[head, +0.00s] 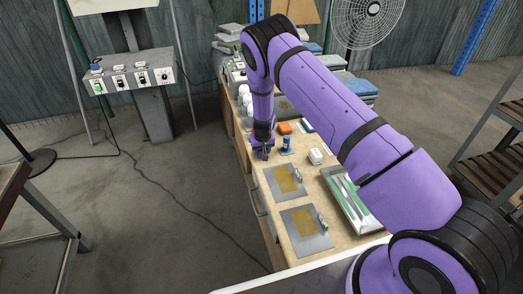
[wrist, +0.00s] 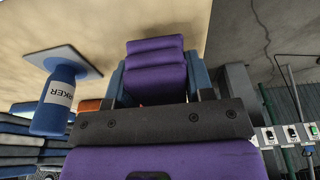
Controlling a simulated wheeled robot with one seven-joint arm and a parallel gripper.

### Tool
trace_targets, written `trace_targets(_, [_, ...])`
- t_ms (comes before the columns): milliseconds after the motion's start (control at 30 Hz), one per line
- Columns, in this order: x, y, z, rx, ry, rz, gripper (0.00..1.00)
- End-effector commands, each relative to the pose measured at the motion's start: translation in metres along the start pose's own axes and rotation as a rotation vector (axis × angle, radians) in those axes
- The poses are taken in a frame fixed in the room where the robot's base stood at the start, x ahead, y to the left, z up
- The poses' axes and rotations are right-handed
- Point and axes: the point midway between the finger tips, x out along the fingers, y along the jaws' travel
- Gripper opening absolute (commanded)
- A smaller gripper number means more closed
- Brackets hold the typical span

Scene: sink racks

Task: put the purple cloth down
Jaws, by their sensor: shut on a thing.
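My gripper (wrist: 157,82) is shut on the purple cloth (wrist: 155,50), a folded purple piece that shows between its two blue-grey fingers in the wrist view. The cloth is hard to tell from my purple wrist in the head view. I cannot tell whether the cloth touches the bench top.

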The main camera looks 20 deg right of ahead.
Motion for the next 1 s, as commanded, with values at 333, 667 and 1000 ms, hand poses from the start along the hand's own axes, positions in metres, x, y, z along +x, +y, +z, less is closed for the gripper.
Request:
trace_targets(333, [0.006,0.000,0.001,-0.001,0.000,0.000,0.10])
trace_targets(667, [0.011,0.000,0.002,0.000,0.001,0.000,0.10])
trace_targets(1000, [0.011,0.000,0.002,-0.001,0.000,0.000,0.74])
